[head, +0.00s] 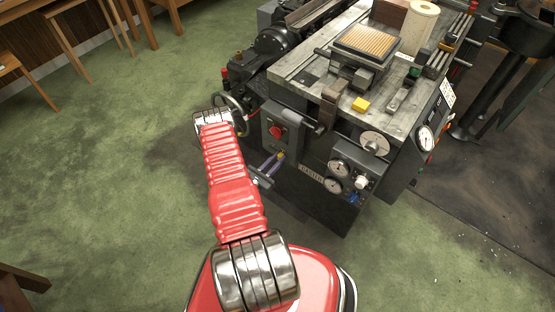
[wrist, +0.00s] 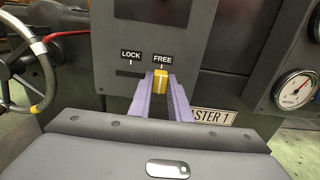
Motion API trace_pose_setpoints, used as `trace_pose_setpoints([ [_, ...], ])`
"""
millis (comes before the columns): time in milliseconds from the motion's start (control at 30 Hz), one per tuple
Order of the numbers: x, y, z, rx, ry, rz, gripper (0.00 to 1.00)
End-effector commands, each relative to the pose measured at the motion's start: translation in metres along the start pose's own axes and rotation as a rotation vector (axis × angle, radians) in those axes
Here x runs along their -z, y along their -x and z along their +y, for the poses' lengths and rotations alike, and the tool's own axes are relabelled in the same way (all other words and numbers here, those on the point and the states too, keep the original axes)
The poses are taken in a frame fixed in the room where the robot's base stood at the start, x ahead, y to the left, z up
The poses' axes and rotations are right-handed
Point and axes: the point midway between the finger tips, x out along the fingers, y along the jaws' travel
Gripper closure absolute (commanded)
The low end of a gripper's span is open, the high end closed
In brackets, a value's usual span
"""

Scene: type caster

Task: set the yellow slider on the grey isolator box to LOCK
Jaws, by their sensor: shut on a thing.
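The grey isolator box (head: 281,127) is on the front of the machine, with a red knob on it in the head view. In the wrist view the box (wrist: 180,25) fills the upper middle, with a LOCK label (wrist: 131,56) on the left and a FREE label (wrist: 163,59) on the right. The yellow slider (wrist: 160,79) sits under FREE, at the right of a dark horizontal slot (wrist: 130,74). My gripper (wrist: 163,88) has its purple fingers shut on the slider, one on each side. It also shows in the head view (head: 279,157), at the box's lower part.
A hand wheel (wrist: 28,75) is to the left in the wrist view. A pressure gauge (wrist: 294,89) is to the right. Green floor is clear left of my arm.

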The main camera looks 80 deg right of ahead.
Motion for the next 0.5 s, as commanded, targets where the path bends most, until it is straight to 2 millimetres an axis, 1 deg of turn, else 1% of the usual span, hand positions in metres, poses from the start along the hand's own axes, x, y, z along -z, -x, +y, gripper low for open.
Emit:
trace_pose_setpoints([
  [33, 0.0, 0.0, -0.002, 0.004, 0.002, 0.0, 1.0],
  [333, 0.0, 0.0, -0.002, 0.006, 0.003, 0.0, 1.0],
  [433, 0.0, 0.0, 0.007, 0.004, 0.003, -0.001, 1.0],
  [500, 0.0, 0.0, 0.018, 0.003, 0.001, -0.002, 1.0],
])
